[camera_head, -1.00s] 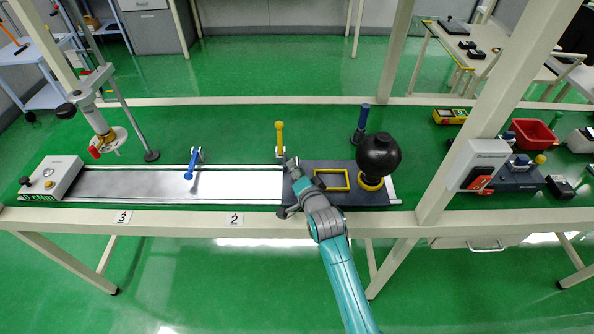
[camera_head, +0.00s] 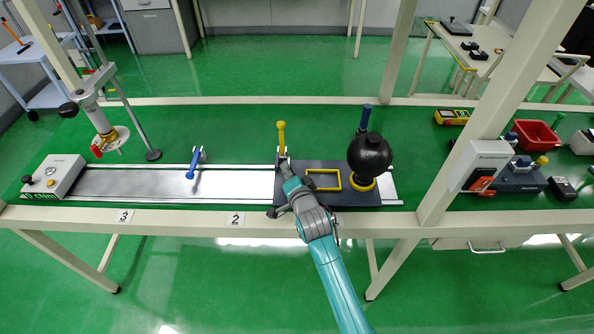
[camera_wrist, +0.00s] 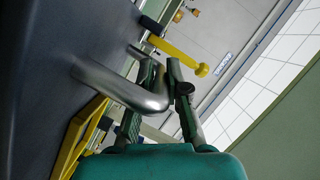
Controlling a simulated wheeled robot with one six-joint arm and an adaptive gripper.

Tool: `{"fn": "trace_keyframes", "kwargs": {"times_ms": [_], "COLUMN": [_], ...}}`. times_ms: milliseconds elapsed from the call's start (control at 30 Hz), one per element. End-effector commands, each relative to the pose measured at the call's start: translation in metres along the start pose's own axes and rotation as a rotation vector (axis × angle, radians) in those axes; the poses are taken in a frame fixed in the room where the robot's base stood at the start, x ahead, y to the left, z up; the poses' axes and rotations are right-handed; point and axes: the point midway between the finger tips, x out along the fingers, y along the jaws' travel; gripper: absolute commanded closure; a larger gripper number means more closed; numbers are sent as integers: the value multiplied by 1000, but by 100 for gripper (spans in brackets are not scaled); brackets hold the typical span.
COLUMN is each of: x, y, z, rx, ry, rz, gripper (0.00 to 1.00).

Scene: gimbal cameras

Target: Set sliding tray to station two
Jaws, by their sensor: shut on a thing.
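The sliding tray (camera_head: 333,198) is a dark grey slab on the metal rails (camera_head: 170,182), right of the white "2" label (camera_head: 235,218). A yellow rectangular frame (camera_head: 323,188) and a black ball (camera_head: 371,154) over a yellow ring are on it. My gripper (camera_head: 290,178) is at the tray's left end. In the wrist view my gripper (camera_wrist: 163,88) is shut on the tray's bent metal handle (camera_wrist: 112,86). The yellow lever (camera_head: 281,136) stands behind the tray's left edge and also shows in the wrist view (camera_wrist: 178,54).
A blue lever (camera_head: 193,163) leans over the rail further left, and a blue-topped post (camera_head: 364,117) stands behind the ball. The "3" label (camera_head: 124,215) and a white control box (camera_head: 54,177) are at left. The rail left of the tray is bare except under the blue lever.

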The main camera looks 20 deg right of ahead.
Motion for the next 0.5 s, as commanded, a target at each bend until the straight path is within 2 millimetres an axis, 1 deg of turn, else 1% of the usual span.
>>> {"fn": "trace_keyframes", "kwargs": {"times_ms": [33, 167, 500], "x": [4, 13, 41], "y": [-8, -26, -79], "z": [11, 36, 110], "rx": [-2, -3, -2], "ry": [-5, -6, -5], "rz": [-3, -3, -2], "gripper": [100, 100, 100]}}
